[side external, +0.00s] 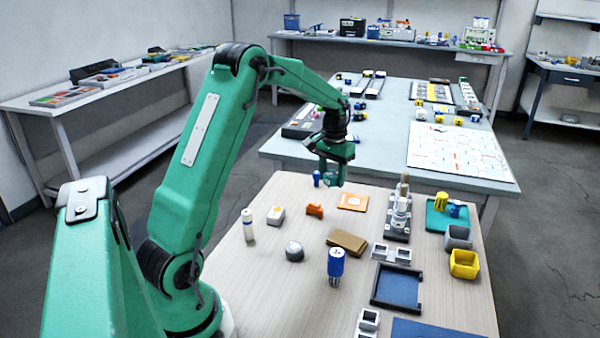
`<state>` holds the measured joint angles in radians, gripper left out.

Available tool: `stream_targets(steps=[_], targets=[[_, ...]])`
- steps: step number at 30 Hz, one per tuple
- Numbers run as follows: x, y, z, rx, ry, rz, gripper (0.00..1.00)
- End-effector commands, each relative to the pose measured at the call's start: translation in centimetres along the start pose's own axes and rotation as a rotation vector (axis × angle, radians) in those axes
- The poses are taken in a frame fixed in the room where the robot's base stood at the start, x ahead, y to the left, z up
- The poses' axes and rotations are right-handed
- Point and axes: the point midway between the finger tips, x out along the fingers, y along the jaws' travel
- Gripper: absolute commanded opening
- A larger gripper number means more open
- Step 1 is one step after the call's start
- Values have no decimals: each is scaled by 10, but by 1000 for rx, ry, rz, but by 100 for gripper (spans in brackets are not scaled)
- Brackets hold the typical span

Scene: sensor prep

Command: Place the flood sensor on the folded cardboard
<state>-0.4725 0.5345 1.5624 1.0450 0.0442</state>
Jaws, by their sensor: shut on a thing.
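My gripper (333,172) is in the air over the back edge of the wooden table, pointing down. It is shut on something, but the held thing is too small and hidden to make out. A small blue piece (316,178) shows beside the left finger; I cannot tell whether it is held or stands behind. The folded cardboard (347,242) looks like a flat brown block near the table's middle, in front of and below my gripper, with nothing on top. I cannot tell for sure which thing is the flood sensor.
Around the cardboard are a grey dome (294,252), a blue-and-white cylinder (336,264), an orange piece (314,210), a white box (275,215), a white bottle (248,225) and a tan square (353,201). A dark tray (377,286) and yellow bin (464,264) are right.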

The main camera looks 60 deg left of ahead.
Motion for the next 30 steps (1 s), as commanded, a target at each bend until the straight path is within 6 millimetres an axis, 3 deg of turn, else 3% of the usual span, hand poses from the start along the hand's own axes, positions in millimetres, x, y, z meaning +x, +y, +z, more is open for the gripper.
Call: stream_targets(steps=[6,15,22,30], targets=[[-8,67,30,174,1,0,20],[-13,144,90,422,2,0,20],[-14,179,130,565,1,0,20],[-14,191,148,625,1,0,20]])
